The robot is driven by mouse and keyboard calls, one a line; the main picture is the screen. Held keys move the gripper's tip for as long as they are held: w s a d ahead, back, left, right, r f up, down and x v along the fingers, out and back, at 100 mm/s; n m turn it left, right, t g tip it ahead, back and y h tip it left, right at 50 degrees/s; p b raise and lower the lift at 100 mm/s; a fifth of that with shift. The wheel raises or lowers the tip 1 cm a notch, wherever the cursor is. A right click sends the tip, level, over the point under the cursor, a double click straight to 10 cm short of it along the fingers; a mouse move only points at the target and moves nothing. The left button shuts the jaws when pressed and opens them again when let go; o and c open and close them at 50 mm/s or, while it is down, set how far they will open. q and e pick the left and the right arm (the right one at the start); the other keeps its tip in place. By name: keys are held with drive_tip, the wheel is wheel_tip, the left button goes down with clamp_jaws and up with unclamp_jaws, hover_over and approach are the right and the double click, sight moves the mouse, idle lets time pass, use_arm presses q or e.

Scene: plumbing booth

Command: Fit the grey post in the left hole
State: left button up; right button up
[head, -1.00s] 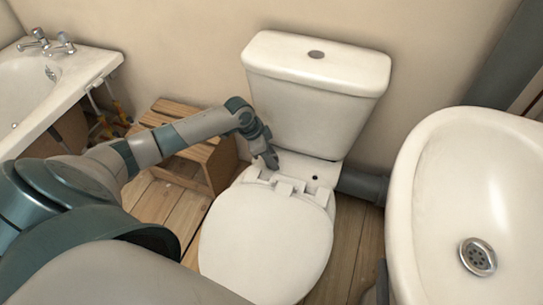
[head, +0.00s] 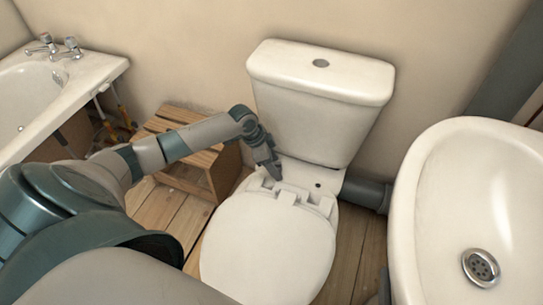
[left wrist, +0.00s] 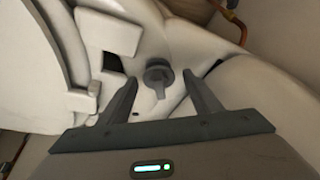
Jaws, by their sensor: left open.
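The grey post (left wrist: 158,78) shows in the left wrist view as a round collar with a flat stem, on the white ledge behind the toilet seat (head: 268,245). It appears to stand at the left hole, which it covers; I cannot tell how deep it sits. My left gripper (left wrist: 163,103) is open, with one finger on each side of the post and a gap to both. In the head view my left gripper (head: 275,174) is low over the left of the ledge and hides the post. The right hole (head: 318,185) shows dark and empty. My right gripper is out of view.
The cistern (head: 320,100) rises right behind the ledge. A wooden step stool (head: 222,170) stands left of the toilet, under my left arm. The basin (head: 440,190) is close on the right, and a grey waste pipe (head: 365,194) runs behind. The bath (head: 85,75) is far left.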

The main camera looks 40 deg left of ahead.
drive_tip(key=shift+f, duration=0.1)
use_arm(q)
drive_tip(key=shift+d, duration=0.1)
drive_tip(key=p+v, duration=0.1)
drive_tip(key=v, duration=0.2)
drive_tip(key=p+v, duration=0.2)
drive_tip(key=v, duration=1.2)
drive_tip(key=shift+r, duration=0.15)
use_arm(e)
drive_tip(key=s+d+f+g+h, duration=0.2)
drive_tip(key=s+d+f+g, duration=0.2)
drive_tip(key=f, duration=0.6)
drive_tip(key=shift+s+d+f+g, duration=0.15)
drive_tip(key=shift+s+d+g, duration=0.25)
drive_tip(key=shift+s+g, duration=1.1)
use_arm(q)
drive_tip(key=shift+s, duration=0.1)
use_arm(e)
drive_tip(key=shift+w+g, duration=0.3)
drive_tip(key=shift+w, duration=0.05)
use_arm(q)
drive_tip(key=shift+s, duration=0.1)
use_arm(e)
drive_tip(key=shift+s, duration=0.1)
